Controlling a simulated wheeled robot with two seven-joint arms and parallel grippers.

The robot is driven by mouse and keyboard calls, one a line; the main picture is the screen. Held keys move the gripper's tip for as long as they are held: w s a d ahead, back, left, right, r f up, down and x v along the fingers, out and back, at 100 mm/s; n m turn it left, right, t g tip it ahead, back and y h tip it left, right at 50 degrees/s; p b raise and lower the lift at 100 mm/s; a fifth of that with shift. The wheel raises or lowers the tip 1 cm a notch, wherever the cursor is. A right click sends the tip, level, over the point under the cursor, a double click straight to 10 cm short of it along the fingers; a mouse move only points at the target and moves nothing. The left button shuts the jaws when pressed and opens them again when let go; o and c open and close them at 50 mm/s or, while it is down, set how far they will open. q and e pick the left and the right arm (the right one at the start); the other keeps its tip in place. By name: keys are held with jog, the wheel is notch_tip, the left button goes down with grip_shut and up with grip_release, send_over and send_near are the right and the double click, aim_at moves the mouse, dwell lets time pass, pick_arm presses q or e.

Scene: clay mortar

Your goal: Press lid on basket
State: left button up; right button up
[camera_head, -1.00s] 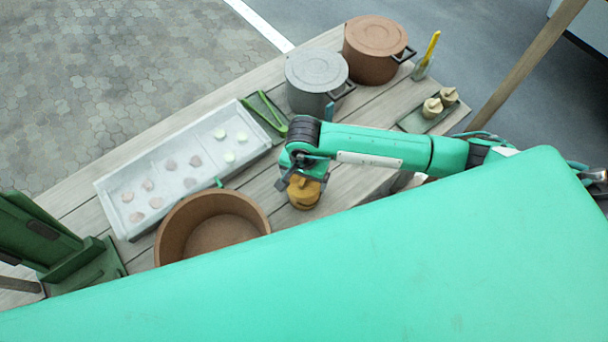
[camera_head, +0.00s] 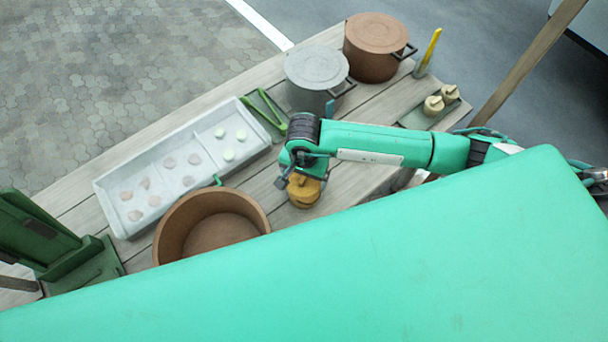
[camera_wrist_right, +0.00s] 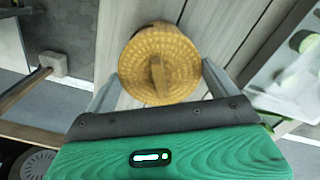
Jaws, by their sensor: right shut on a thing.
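The lid (camera_wrist_right: 160,55) is round, yellow-brown and woven, with a strip handle across its top. It fills the space between my right gripper's two fingers in the right wrist view. In the head view, my right gripper (camera_head: 297,183) points down at the small yellow basket (camera_head: 304,201) and is shut on the lid. The lid sits at the basket's top; whether it is fully seated cannot be told. The basket stands on the wooden table, and the lid hides its inside. My left gripper is not in view.
A large brown bowl (camera_head: 170,235) and a white tray (camera_head: 115,224) with pale discs lie left of the basket. A grey lidded pot (camera_head: 316,68), a brown lidded pot (camera_head: 375,40) and green tongs (camera_head: 262,112) stand behind. Bare table (camera_head: 262,185) shows just left of the basket.

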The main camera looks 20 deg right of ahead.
jog(key=shift+b, duration=0.4)
dwell(0.9)
jog(key=shift+f+b, duration=0.5)
jog(key=shift+b, duration=0.55)
dwell(0.8)
dwell(0.3)
jog(key=o, duration=0.7)
jog(key=shift+r, duration=0.15)
jog(key=shift+r+p, duration=1.45)
jog(key=shift+r, duration=1.45)
